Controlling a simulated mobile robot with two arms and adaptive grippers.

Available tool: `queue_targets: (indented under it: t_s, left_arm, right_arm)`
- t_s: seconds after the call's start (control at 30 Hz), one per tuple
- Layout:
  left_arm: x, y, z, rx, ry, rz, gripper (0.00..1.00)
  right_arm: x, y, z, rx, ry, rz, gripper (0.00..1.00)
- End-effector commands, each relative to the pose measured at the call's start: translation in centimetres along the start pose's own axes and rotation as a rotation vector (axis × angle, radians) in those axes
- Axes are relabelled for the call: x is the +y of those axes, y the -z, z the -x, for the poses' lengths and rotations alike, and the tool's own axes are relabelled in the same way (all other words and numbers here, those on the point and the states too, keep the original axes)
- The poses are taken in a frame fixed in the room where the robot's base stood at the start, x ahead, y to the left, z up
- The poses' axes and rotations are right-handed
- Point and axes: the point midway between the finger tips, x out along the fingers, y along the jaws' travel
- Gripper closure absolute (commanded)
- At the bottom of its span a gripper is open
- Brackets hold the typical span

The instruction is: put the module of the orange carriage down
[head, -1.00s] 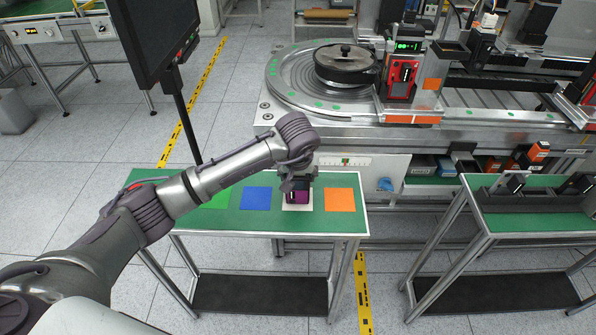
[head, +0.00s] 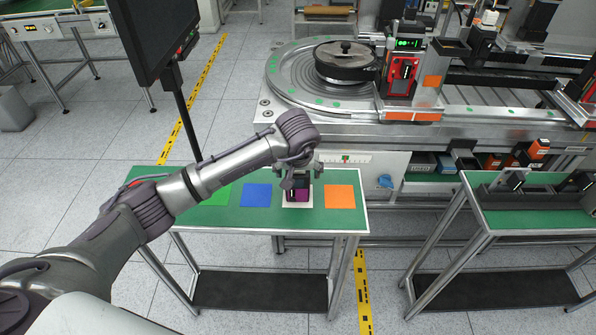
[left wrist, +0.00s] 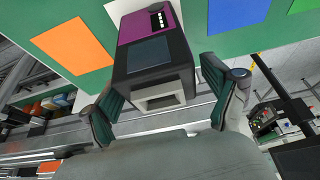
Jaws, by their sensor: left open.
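A black module with a purple face (head: 299,193) stands on the white square (head: 291,206) of the green table, between the blue and orange squares. It also shows in the left wrist view (left wrist: 150,50), with a pale socket at its near end. My left gripper (head: 297,179) is just above it and open. In the left wrist view its two fingers (left wrist: 165,95) are spread on either side of the module's near end, with gaps visible. A carriage with an orange patch (head: 430,82) is on the conveyor and holds a red module (head: 403,74). My right gripper is not in view.
The table also has a green square (head: 216,195), a blue square (head: 256,195) and an orange square (head: 340,197), all bare where visible. A monitor on a post (head: 180,110) stands behind my left arm. A second table (head: 530,220) with black holders is at the right.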

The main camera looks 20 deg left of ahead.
Motion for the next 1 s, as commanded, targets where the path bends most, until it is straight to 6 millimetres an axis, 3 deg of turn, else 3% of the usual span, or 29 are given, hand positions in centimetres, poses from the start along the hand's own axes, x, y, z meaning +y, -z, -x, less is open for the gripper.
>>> queue_targets:
  t_s: [0.5, 0.7, 1.0]
  left_arm:
    - [0.0, 0.1, 9.9, 0.006, -0.001, -0.002, 0.13]
    - [0.0, 0.0, 11.6, 0.003, 0.000, -0.001, 0.13]
    - [0.0, 0.0, 11.7, 0.002, 0.000, -0.001, 0.13]
  right_arm:
    - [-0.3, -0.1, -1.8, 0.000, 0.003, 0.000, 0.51]
    - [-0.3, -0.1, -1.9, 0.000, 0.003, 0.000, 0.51]
    - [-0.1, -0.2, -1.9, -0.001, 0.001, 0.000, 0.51]
